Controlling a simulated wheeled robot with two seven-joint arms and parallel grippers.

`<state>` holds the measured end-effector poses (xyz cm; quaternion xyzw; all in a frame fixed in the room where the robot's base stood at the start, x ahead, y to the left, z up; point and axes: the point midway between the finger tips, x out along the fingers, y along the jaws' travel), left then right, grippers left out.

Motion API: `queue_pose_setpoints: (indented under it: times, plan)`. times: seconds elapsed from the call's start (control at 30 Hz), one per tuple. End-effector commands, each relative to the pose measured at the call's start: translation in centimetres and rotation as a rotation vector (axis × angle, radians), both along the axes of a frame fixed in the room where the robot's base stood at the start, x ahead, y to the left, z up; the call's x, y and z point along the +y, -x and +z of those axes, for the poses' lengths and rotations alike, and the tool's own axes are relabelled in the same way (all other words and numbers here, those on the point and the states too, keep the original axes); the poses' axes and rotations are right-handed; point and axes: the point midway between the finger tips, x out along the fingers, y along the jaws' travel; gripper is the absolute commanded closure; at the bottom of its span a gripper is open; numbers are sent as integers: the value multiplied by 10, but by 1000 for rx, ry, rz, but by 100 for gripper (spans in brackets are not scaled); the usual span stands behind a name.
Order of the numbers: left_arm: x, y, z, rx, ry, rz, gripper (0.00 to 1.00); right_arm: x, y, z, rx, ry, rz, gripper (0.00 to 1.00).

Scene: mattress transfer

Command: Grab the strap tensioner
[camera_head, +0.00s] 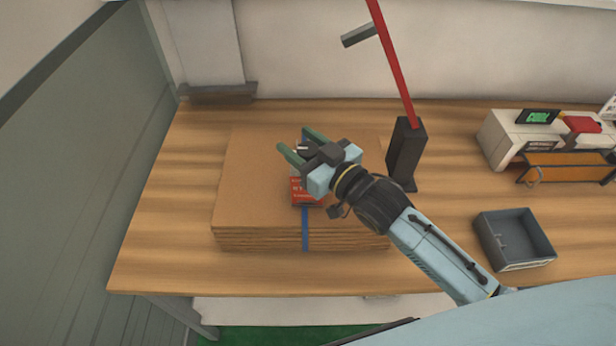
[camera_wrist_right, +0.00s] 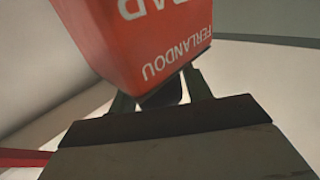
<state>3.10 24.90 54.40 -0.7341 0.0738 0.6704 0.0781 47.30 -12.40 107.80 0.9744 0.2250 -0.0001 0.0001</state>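The strap tensioner (camera_head: 305,193) appears to be the red body with white lettering on the cardboard stack (camera_head: 255,190), in line with the blue strap (camera_head: 305,239). Its upper part is hidden by my right gripper. In the right wrist view the red body (camera_wrist_right: 150,40) fills the top, close to the camera. My right gripper (camera_head: 298,148) is over the stack with its green fingers apart. A dark part (camera_wrist_right: 166,95) lies between the fingers, with gaps beside it. Contact with the fingers cannot be made out. My left gripper is out of view.
A black block (camera_head: 405,150) with a red pole (camera_head: 395,65) stands right of the stack on the wooden table (camera_head: 165,230). An open grey bin (camera_head: 513,240) and a white device (camera_head: 515,130) are farther right. The table's left end is clear.

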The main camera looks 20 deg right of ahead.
Motion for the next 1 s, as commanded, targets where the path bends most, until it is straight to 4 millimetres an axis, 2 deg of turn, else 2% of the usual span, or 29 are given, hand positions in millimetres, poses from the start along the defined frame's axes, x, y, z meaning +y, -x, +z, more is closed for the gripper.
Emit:
queue_pose_setpoints:
  times: [0.03,0.37,0.83,1.0]
  plan:
    - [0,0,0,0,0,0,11,0,0,0,0,0,0,58]
    - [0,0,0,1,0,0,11,0,0,0,0,0,0,100]
    - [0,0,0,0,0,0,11,0,0,4,-8,-3,1,100]
    - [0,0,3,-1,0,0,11,0,0,20,-11,-3,1,100]
